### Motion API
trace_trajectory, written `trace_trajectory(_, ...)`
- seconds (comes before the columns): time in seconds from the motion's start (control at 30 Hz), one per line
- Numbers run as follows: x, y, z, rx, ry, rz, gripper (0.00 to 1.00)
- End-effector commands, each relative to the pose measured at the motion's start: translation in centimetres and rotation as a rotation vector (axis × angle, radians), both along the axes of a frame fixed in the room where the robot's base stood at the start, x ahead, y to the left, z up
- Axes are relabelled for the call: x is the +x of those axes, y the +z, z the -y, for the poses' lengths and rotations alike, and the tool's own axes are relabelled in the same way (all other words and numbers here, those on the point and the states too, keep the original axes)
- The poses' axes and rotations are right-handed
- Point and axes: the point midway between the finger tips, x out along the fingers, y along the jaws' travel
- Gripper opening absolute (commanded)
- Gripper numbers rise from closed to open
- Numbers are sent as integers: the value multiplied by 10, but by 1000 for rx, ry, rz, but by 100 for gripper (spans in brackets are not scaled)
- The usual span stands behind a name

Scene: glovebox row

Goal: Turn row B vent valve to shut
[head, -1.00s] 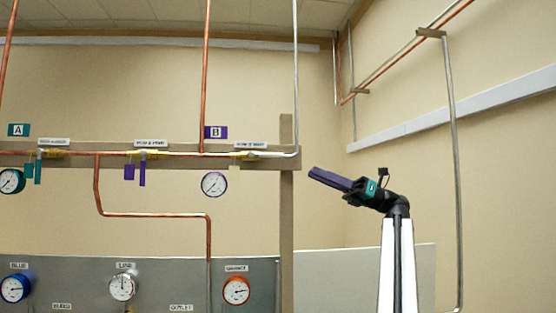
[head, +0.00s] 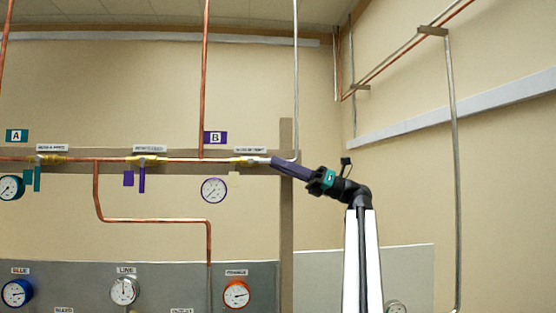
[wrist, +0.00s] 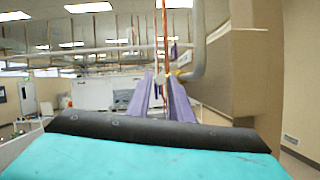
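The row B vent valve (head: 248,161) is a small brass fitting on the horizontal pipe, under a white label right of the purple B sign (head: 215,138). I cannot make out its handle or how it is set. My gripper (head: 275,163) has long purple fingers. In the head view its tips overlap the pipe just right of the valve; I cannot tell whether they touch it. In the wrist view the two fingers (wrist: 159,82) stand apart with a gap between them. A copper pipe (wrist: 164,35) shows beyond that gap, and nothing is clearly held.
Another row B valve has a purple handle (head: 142,180) hanging down, left of the vent valve. A white gauge (head: 214,190) sits below the pipe. A wooden post (head: 286,215) stands behind my fingers. Open space lies to the right, before the wall.

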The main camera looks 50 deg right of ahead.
Motion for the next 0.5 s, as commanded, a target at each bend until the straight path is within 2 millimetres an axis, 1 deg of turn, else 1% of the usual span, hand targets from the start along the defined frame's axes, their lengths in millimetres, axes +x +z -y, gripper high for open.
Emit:
trace_trajectory(0.1, 4, 3, -5, 0, 0, 0, 19)
trace_trajectory(0.43, 6, 3, -6, 0, 0, 0, 19)
trace_trajectory(0.47, 6, 3, -6, 0, 0, 0, 18)
trace_trajectory(0.5, 6, 3, -6, 0, 0, 0, 11)
